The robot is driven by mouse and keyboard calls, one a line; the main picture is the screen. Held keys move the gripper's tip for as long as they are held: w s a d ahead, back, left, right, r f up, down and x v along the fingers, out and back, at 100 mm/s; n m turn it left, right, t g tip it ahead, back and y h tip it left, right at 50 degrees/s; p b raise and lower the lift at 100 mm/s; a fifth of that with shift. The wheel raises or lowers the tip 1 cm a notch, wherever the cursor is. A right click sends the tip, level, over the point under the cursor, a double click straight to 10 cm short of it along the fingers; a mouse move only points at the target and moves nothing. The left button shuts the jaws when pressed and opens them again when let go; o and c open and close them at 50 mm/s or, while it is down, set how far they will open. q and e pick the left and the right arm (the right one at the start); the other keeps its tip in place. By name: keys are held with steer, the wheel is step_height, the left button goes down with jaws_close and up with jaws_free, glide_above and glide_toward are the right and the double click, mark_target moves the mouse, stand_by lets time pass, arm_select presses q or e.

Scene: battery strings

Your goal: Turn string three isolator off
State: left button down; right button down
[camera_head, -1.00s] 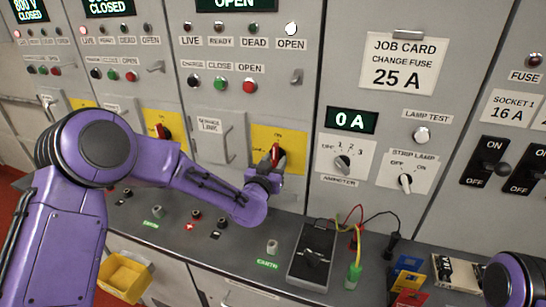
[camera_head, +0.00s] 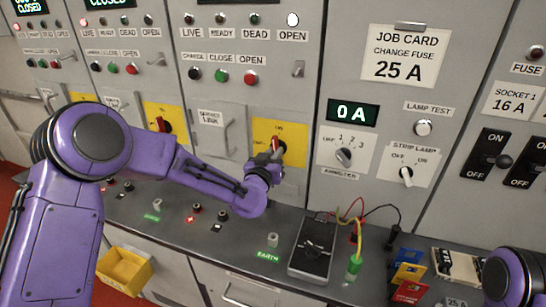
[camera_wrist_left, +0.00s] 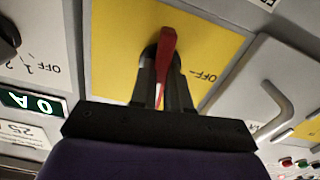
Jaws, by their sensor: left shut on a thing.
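The string three isolator is a red handle (camera_head: 277,145) on a yellow plate (camera_head: 293,132) low on the third panel, with ON marked above it. My left gripper (camera_head: 271,157) is at the handle, its fingers shut on it. In the left wrist view, which is roughly upside down, the two fingers (camera_wrist_left: 162,88) straddle the red handle (camera_wrist_left: 166,52). The handle stands close to upright there, with OFF printed beside it. My right gripper is out of the picture.
A service link door (camera_head: 215,125) with a bar handle is left of the isolator. The ammeter knob (camera_head: 344,156) is to its right. A yellow bin (camera_head: 123,270) hangs lower left.

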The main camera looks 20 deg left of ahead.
arm_select(q)
steer(key=shift+n+b, duration=5.05)
steer(key=shift+n, duration=3.05)
steer(key=shift+r, duration=0.1)
steer(key=c, duration=1.1)
jaws_free()
steer(key=s+b, duration=0.2)
steer(key=s, duration=0.8)
steer(key=shift+s+a+b, duration=0.2)
steer(key=shift+b, duration=0.2)
